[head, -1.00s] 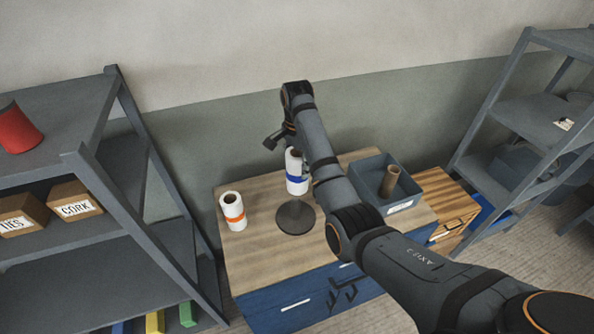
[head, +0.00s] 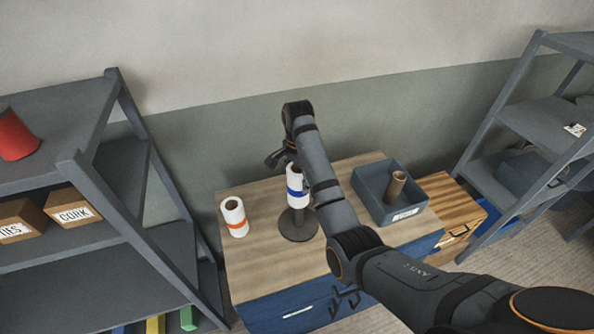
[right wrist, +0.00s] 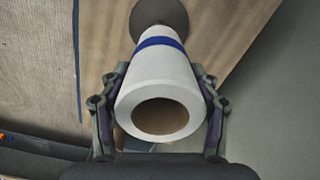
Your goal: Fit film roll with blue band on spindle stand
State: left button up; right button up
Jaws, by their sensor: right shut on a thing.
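The white film roll with the blue band (head: 296,184) is upright over the spindle stand (head: 298,226), a dark round base with a dark post. It also shows in the right wrist view (right wrist: 158,82), its hollow brown core facing the camera. My right gripper (head: 294,172) is shut on the roll, with one finger on each side in the wrist view. A short length of post shows between the roll and the base. I cannot tell whether the roll is around the post's upper part. My left gripper is not in view.
A white roll with an orange band (head: 234,217) stands left on the wooden top (head: 258,262). A grey bin (head: 405,215) holding a brown tube (head: 396,186) is at right. Shelves flank the cabinet. The top's front left is clear.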

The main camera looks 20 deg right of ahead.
jog(key=shift+s+d+f, duration=0.1)
jog(key=shift+s+f, duration=0.1)
jog(key=shift+f, duration=0.3)
jog(key=shift+w+d+f, duration=0.15)
jog(key=shift+f, duration=0.85)
jog(key=shift+a+f+b, duration=0.3)
jog(key=shift+f+b, duration=0.1)
jog(key=shift+f, duration=0.35)
jog(key=shift+d+f, duration=0.2)
jog(key=shift+f, duration=0.55)
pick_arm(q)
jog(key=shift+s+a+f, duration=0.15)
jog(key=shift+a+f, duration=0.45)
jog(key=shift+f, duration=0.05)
pick_arm(e)
jog(key=shift+a+f, duration=0.1)
jog(key=shift+f, duration=0.15)
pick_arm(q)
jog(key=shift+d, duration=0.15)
pick_arm(e)
jog(key=shift+f, duration=0.15)
pick_arm(q)
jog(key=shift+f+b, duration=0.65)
jog(key=shift+b, duration=0.2)
pick_arm(e)
jog(key=shift+f, duration=2.65)
